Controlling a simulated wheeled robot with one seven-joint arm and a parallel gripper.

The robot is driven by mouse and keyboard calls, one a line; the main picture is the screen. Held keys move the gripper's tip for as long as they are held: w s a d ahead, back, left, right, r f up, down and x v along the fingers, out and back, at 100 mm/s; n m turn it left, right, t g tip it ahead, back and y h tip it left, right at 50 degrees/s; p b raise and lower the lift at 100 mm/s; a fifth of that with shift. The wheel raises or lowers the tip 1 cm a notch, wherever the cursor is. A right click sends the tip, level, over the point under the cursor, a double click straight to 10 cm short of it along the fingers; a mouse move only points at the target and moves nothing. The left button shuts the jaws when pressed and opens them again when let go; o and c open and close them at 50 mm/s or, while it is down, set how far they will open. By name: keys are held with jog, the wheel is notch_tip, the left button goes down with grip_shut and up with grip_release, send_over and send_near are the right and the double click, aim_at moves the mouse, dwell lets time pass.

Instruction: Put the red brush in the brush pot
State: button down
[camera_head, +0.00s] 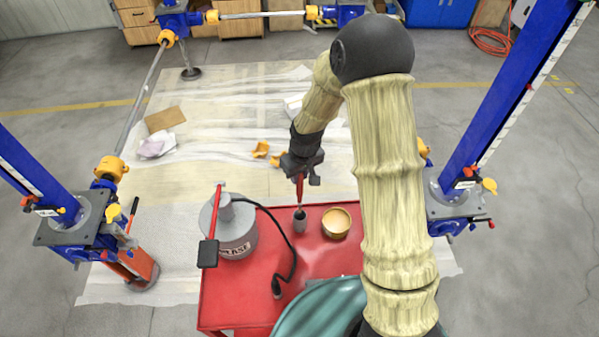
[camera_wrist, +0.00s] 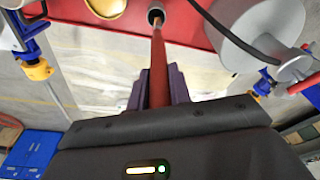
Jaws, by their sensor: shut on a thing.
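The red brush (camera_head: 299,190) is held upright in my gripper (camera_head: 299,174), which is shut on it.
A grey canister (camera_head: 232,238) with a red lever and black hose (camera_head: 293,252) stands to the left. Blue screw jacks (camera_head: 80,225) (camera_head: 455,200) flank the cart. A pale sheet (camera_head: 230,115) covers the floor behind.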

aim_at(300, 191)
jog(key=shift+f+b, duration=2.95)
jog(key=shift+f, duration=1.25)
jog(key=c, duration=1.2)
grip_release()
jog(key=shift+r, duration=0.15)
notch_tip(300, 191, up, 17)
jog(key=s+d+b, duration=0.1)
jog(key=s+b, duration=0.1)
jog(key=shift+s+d+b, duration=0.15)
jog(key=shift+s+b, duration=0.1)
jog(key=shift+b, duration=0.1)
jog(key=s+d+f+m, duration=0.2)
jog(key=s+d, duration=0.2)
jog(key=s, duration=0.3)
jog(key=s+d+f+m+t, duration=0.1)
jog(key=s+d+m, duration=0.2)
jog(key=s+d, duration=0.2)
jog(key=s, duration=0.2)
jog(key=shift+s+d+f+h, duration=0.15)
jog(key=shift+s+f+h, duration=0.25)
